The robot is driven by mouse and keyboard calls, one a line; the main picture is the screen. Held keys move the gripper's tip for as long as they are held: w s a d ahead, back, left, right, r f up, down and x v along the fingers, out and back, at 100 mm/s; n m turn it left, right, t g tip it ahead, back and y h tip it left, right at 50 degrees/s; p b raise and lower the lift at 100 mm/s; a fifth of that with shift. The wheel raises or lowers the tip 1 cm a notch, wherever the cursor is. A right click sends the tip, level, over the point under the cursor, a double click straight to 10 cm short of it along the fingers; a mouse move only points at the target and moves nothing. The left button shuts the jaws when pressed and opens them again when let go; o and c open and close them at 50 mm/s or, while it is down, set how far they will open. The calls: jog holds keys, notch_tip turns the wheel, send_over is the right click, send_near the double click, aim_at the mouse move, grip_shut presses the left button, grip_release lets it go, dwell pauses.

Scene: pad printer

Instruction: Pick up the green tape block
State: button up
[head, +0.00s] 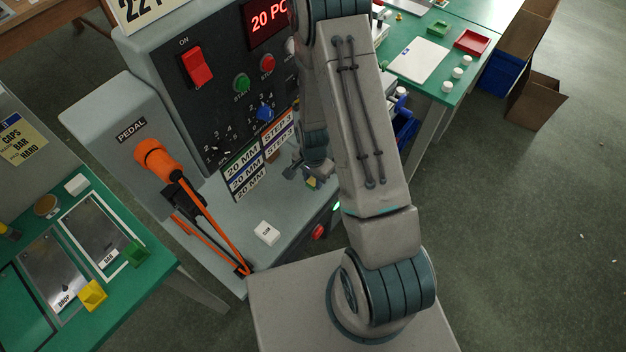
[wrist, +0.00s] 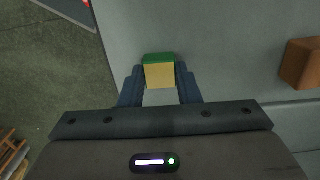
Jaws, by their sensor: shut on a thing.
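The green tape block (wrist: 160,75) shows in the wrist view as a tan block with a green band along its far edge. My gripper (wrist: 160,80) has one dark finger on each side of it and is shut on it. A grey surface lies beyond and around the block; I cannot tell whether the block touches it. In the head view my gripper (head: 308,175) is small and partly behind my arm, beside the grey machine's front, with a bit of yellow and green at its tip.
A brown block (wrist: 302,64) is at the right of the wrist view. In the head view, the machine (head: 75,118) has an orange-handled lever (head: 160,160) and a white block (head: 267,233) on its ledge. The green table (head: 150,285) at left holds plates and small blocks.

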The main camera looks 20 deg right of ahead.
jog(key=shift+r, duration=0.15)
jog(key=shift+r+b, duration=0.3)
jog(key=shift+r, duration=0.65)
jog(key=shift+s+d+r+b, duration=0.35)
jog(key=shift+s+r, duration=0.1)
jog(key=shift+r, duration=0.1)
jog(key=s+d+p, duration=0.2)
jog(key=s+d, duration=0.5)
jog(key=s, duration=0.2)
jog(key=shift+s+r, duration=0.2)
jog(key=shift+r, duration=0.25)
